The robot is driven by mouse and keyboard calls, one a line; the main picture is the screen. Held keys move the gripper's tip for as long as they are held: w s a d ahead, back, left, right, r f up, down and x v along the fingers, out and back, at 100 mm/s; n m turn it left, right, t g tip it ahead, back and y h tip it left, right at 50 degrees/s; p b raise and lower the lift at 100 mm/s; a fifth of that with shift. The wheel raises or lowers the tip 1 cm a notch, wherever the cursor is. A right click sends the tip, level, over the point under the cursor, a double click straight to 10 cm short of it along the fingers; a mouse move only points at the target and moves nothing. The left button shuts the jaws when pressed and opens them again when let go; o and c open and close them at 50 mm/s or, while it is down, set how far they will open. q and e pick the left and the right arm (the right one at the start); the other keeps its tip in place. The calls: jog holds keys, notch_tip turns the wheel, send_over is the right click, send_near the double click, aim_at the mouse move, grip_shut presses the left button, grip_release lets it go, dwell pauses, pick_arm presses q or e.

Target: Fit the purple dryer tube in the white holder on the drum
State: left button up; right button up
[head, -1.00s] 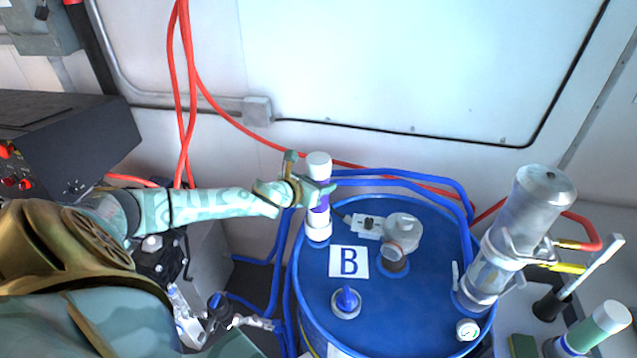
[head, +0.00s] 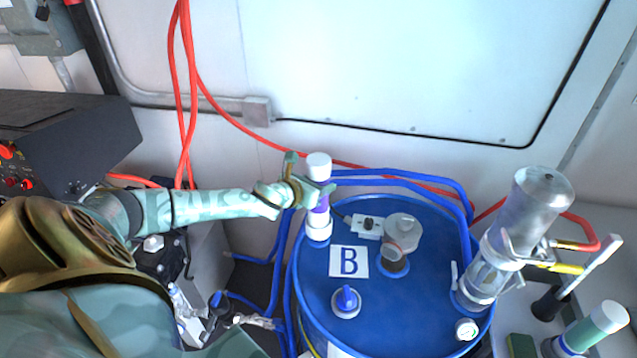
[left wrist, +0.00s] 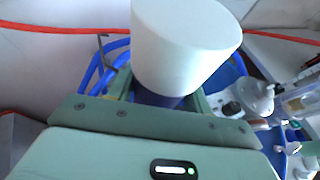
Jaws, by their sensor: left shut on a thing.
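The purple dryer tube (head: 319,203) has a white top cap (head: 318,162) and stands about upright at the back left rim of the blue drum (head: 415,305). My left gripper (head: 315,192) is shut around its middle. The white cap also fills the top of the left wrist view (left wrist: 185,45), with a little purple below it between the fingers. A white cylindrical part (head: 318,229) is at the tube's lower end; I cannot tell whether it is the bottom cap or the white holder, or how far the tube is seated. My right gripper is not in view.
A grey round fitting (head: 402,232), a small white plate with a dark fitting (head: 368,226), a blue-topped plug (head: 346,301) and a "B" label (head: 349,262) are on the drum. A clear cylinder (head: 493,270) stands at its right. Blue hoses (head: 400,178) run behind.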

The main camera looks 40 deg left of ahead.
pick_arm(q)
jog(key=shift+f+b, duration=0.45)
jog(key=shift+f, duration=0.1)
jog(key=o, duration=1)
jog(key=p+v, duration=0.5)
jog(key=v, duration=0.6)
dwell(0.4)
